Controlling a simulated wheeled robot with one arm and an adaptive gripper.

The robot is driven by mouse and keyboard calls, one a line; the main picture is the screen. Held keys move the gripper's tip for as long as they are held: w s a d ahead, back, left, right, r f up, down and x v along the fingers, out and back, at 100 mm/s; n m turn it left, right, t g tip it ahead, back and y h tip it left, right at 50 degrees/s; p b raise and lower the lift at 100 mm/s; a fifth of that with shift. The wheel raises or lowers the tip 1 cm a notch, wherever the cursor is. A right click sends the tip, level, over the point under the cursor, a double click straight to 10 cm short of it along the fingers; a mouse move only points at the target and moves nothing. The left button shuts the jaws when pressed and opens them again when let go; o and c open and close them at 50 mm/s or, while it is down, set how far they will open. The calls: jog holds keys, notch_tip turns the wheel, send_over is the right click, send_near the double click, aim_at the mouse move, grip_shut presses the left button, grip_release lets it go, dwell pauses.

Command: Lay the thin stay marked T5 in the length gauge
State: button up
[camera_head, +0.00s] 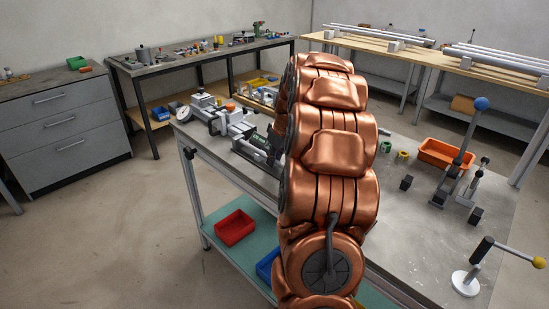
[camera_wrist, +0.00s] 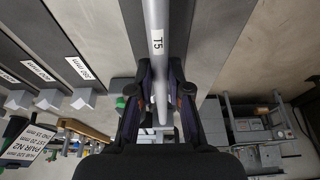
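The thin stay (camera_wrist: 156,18), a grey rod with a white T5 label, runs from the top edge of the wrist view down between the fingers of my gripper (camera_wrist: 161,92). Both fingers lie close against its sides, and my gripper looks shut on it. The stay's far end shows just past the fingers. In the head view my copper-coloured arm hides the gripper and the stay. A grey device with a round dial (camera_head: 184,114) stands at the table's far left corner. I cannot tell whether it is the length gauge.
Grey blocks (camera_wrist: 84,99) beside dark strips with millimetre labels lie left of the gripper, near a printed sign (camera_wrist: 27,139). On the table's right are an orange bin (camera_head: 442,154), a blue-knobbed lever (camera_head: 480,104) and a yellow-knobbed crank (camera_head: 539,262). A red bin (camera_head: 235,228) sits on the lower shelf.

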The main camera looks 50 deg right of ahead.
jog(key=o, duration=0.4)
jog(key=shift+o, duration=0.2)
jog(key=v, duration=1.2)
jog(key=shift+a, duration=0.1)
